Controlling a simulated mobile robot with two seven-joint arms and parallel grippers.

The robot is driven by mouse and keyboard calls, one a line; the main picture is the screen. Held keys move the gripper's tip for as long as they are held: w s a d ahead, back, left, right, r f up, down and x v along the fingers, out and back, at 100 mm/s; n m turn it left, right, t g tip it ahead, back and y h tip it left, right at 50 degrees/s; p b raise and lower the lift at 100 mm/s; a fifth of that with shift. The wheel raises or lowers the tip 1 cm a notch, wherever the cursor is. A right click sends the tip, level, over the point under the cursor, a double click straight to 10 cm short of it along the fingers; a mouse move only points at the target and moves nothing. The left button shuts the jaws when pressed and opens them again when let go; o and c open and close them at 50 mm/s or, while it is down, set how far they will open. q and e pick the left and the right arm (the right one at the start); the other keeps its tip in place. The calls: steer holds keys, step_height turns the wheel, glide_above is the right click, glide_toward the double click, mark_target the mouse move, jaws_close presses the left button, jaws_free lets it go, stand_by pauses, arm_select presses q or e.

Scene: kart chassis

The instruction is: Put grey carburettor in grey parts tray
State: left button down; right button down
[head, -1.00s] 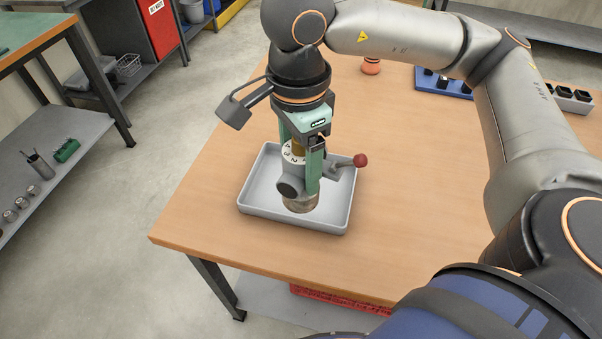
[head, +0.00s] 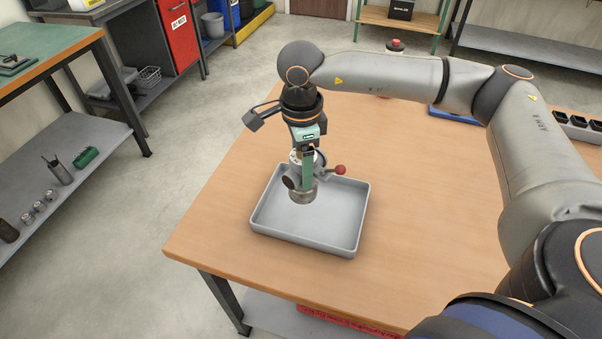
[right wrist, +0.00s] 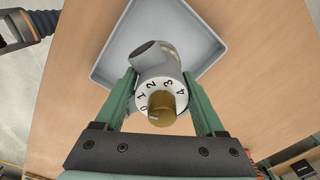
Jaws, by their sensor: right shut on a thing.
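My left gripper is out of view.
The wooden table (head: 430,210) is clear around the tray. A blue tray (head: 456,115) and a grey bin with black compartments (head: 580,125) are at the far right.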

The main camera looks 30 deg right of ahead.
steer(key=shift+w+d+f, duration=0.25)
steer(key=shift+w+f, duration=0.4)
steer(key=shift+f, duration=0.1)
step_height(320, 180, down, 3)
steer(key=shift+w+d+p, duration=0.1)
steer(key=shift+w+p, duration=0.05)
steer(key=shift+p, duration=0.15)
steer(key=shift+f, duration=0.2)
steer(key=shift+f, duration=0.15)
jaws_free()
steer(key=shift+r, duration=0.35)
steer(key=r, duration=1.1)
steer(key=shift+a+r+b, duration=0.2)
steer(key=shift+r+b, duration=0.1)
